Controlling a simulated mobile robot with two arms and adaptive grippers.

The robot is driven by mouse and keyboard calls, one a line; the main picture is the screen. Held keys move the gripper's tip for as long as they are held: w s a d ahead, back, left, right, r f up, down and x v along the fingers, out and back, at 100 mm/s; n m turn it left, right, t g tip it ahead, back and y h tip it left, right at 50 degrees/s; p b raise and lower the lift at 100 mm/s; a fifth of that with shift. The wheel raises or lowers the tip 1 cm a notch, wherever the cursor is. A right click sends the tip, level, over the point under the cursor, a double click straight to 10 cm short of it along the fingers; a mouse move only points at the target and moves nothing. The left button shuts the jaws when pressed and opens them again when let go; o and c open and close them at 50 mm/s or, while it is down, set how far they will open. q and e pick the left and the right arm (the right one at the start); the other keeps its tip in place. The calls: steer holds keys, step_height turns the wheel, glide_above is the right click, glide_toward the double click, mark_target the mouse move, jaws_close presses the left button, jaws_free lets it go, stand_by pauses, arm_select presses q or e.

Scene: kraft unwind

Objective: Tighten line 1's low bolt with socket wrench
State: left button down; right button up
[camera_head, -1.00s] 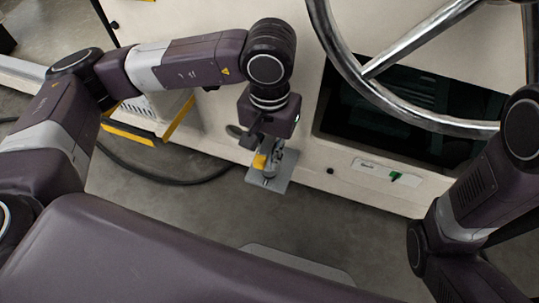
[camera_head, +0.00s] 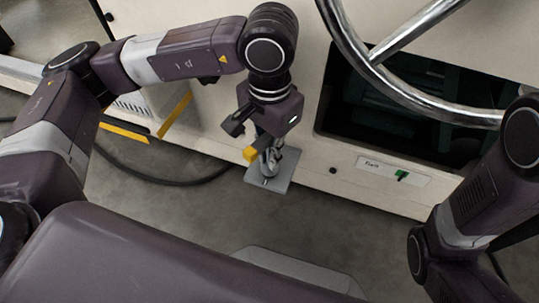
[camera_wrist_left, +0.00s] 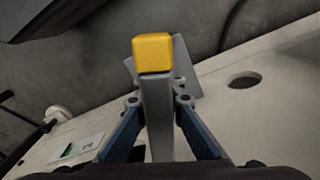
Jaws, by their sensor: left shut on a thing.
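My left gripper (camera_head: 270,148) is shut on the socket wrench, a grey bar (camera_wrist_left: 157,115) with a yellow block end (camera_wrist_left: 152,50), between its blue fingers in the left wrist view. The yellow end (camera_head: 250,154) sticks out to the left of the fingers in the head view. Just below is a flat grey plate (camera_head: 281,181) low by the machine's front; part of it also shows behind the wrench in the left wrist view (camera_wrist_left: 184,64). The low bolt cannot be made out, nor whether the wrench touches it. My right gripper is out of view.
The pale machine panel (camera_head: 230,100) stands close behind the gripper, with a dark opening (camera_head: 400,115) and a white label with a green mark (camera_head: 392,173) to the right. A large chrome wheel (camera_head: 410,85) hangs above. A dark cable (camera_head: 160,181) lies on the floor at left.

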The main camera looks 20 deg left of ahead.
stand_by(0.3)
arm_select(q)
steer(key=shift+f+m+b, duration=0.1)
steer(key=shift+m+b, duration=0.2)
steer(key=shift+m, duration=1)
steer(key=shift+m, duration=1.2)
